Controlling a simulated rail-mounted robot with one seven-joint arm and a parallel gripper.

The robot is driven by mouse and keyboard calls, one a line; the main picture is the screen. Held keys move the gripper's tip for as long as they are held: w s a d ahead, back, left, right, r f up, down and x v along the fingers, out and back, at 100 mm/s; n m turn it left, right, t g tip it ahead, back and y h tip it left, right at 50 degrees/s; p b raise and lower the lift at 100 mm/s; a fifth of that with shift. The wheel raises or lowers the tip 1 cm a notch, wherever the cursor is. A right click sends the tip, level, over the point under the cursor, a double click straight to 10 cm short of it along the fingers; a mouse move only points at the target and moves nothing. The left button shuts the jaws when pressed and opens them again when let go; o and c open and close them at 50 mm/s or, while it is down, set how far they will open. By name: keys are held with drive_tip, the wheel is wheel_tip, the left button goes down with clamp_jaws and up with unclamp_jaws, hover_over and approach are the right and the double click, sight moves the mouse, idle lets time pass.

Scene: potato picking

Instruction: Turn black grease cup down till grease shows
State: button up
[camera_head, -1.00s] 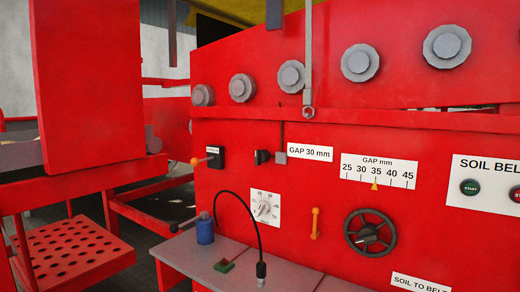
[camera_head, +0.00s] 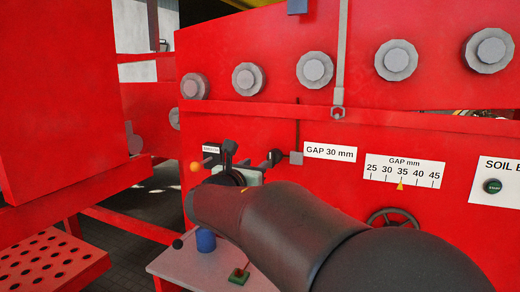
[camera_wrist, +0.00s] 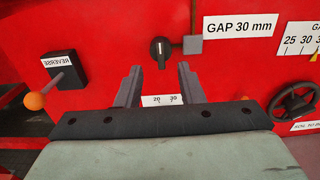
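A small black cup-like knob (camera_head: 276,157), which may be the grease cup, sits on the red panel beside a grey block (camera_head: 296,158). It also shows upper centre in the wrist view (camera_wrist: 160,48), with a pale mark on its face. My gripper (camera_wrist: 159,68) is open and empty. Its two dark fingers point toward the panel, and the knob appears between and just above their tips, apart from them. In the head view my arm reaches in from the lower right, with the gripper (camera_head: 228,152) left of the knob. No grease is discernible.
A lever with an orange ball (camera_wrist: 35,101) sticks out from a black REVERSE box (camera_wrist: 64,68) on the left. A handwheel (camera_wrist: 293,101) is on the right. A blue container (camera_head: 206,240) stands on the grey shelf (camera_head: 185,266) below my arm.

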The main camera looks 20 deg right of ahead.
sight(270, 154)
drive_tip(key=p+x, duration=0.3)
drive_tip(key=x, duration=1)
drive_tip(key=shift+w+d+f+p, duration=0.1)
drive_tip(key=shift+p, duration=0.2)
drive_tip(key=c, duration=0.7)
drive_tip(key=shift+f, duration=0.1)
clamp_jaws()
